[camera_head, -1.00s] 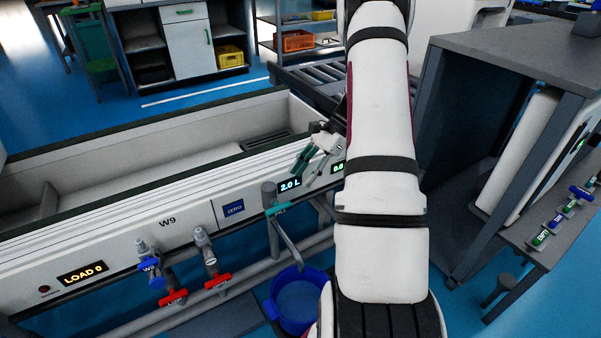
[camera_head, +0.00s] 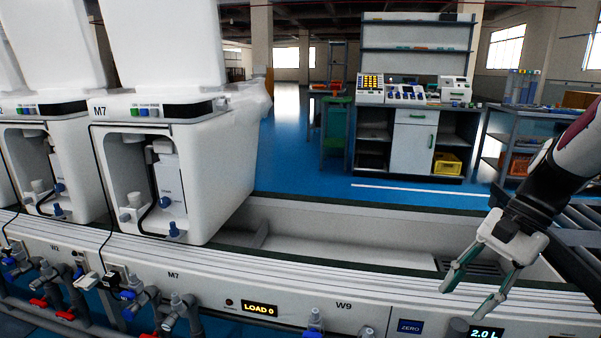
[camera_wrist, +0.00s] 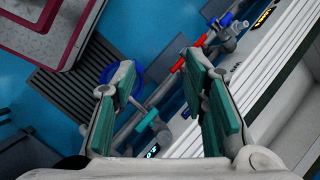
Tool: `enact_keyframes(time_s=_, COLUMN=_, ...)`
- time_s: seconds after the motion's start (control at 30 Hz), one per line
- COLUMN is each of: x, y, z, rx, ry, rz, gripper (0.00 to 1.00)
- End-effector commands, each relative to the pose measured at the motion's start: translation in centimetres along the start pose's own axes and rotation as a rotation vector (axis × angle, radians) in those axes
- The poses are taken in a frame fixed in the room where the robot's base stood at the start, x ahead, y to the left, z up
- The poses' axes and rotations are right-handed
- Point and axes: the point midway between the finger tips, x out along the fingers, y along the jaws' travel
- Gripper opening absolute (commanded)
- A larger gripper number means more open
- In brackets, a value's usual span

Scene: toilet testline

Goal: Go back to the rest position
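My gripper (camera_head: 474,282) is at the lower right of the head view, above the front edge of the bench near the 2.0 L display. Its two fingers with green pads are apart, with nothing between them. In the wrist view my gripper (camera_wrist: 165,105) is also open and empty. Below it the wrist view shows a teal-handled tap (camera_wrist: 147,120), a blue bucket (camera_wrist: 128,84) and a red-handled valve (camera_wrist: 178,62), all apart from the fingers.
The long white test bench (camera_head: 330,240) runs across the head view, with an empty trough. White unit M7 (camera_head: 215,175) stands on it at left. Valves and pipes (camera_head: 175,308) line its front. Cabinets (camera_head: 412,140) stand behind, across clear blue floor (camera_head: 300,165).

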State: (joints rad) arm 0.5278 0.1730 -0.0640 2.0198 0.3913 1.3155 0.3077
Motion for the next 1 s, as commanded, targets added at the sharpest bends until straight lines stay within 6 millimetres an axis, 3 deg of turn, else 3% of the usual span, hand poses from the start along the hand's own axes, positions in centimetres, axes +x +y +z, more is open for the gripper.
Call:
enact_keyframes(time_s=0.03, x=-0.2, y=0.1, z=2.5, rx=-0.071, ry=0.023, rz=0.024, gripper=0.4)
enact_keyframes(time_s=0.2, x=-0.1, y=1.7, z=9.1, rx=-0.287, ry=0.082, rz=0.11, gripper=0.4)
enact_keyframes(time_s=0.5, x=1.3, y=7.4, z=17.5, rx=-0.655, ry=0.201, rz=0.255, gripper=0.4)
enact_keyframes(time_s=0.7, x=2.4, y=11.0, z=19.8, rx=-0.831, ry=0.266, rz=0.325, gripper=0.4)
enact_keyframes(time_s=1.0, x=3.9, y=14.9, z=20.8, rx=-1.016, ry=0.341, rz=0.398, gripper=0.4)
